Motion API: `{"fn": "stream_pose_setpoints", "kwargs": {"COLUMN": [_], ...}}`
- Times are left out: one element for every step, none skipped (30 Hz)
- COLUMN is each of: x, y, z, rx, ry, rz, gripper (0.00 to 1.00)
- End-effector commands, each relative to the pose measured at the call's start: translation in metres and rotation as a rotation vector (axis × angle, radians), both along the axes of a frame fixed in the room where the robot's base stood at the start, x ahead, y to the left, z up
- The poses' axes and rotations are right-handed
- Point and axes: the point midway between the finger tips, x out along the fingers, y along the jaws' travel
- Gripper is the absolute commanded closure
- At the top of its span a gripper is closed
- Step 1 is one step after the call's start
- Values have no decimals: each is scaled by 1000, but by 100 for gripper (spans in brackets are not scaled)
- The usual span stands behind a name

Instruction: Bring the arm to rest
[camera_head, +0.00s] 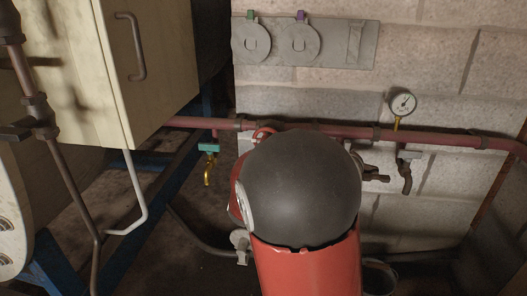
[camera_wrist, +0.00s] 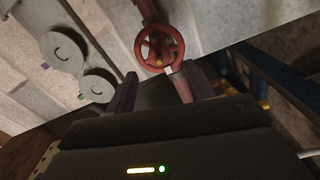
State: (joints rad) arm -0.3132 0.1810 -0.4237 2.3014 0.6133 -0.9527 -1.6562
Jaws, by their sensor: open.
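My gripper (camera_wrist: 155,84) shows in the wrist view, its two dark fingers apart and nothing seen between them. A red handwheel valve (camera_wrist: 159,47) on the pipe lies just beyond the fingertips in that view; I cannot tell the exact gap. In the head view, my red arm link with its dark round joint fills the middle and hides my gripper. Only a bit of the red handwheel (camera_head: 264,132) shows there above the joint.
A red pipe (camera_head: 455,139) runs along the block wall with a gauge (camera_head: 402,103) and a brass tap (camera_head: 209,172). A grey plate (camera_head: 340,45) with two round discs hangs above. A cream cabinet (camera_head: 165,75) stands left. The wall right of the gauge is bare.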

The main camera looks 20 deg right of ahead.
Motion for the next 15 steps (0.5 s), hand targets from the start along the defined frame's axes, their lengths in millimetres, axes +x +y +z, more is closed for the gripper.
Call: {"fn": "stream_pose_setpoints", "kwargs": {"x": [-6, -8, -11, -13, -15, -16, -17, -17, -17, -17, -17, -17, -17, -17, -17], "y": [5, 7, 9, 10, 11, 12, 12, 12, 12, 12, 12, 12, 12, 12, 12], "z": [0, 0, 0, 0, 0, 0, 0, 0, 0, 0, 0, 0, 0, 0, 0], "rx": [2, 1, 0, 0, 0, 0, 0, 0, 0, 0, 0, -1, -1, -1, -1], "ry": [0, 0, 0, 0, 0, 1, 0, 0, 0, 0, 0, 0, 0, 0, 0], "rz": [3, 4, 3, 2, 2, 1, 1, 1, 1, 1, 1, 1, 1, 1, 1], "gripper": [47, 47, 47, 47, 47, 47, 47, 47, 47, 47, 47, 47, 47, 47, 47]}}
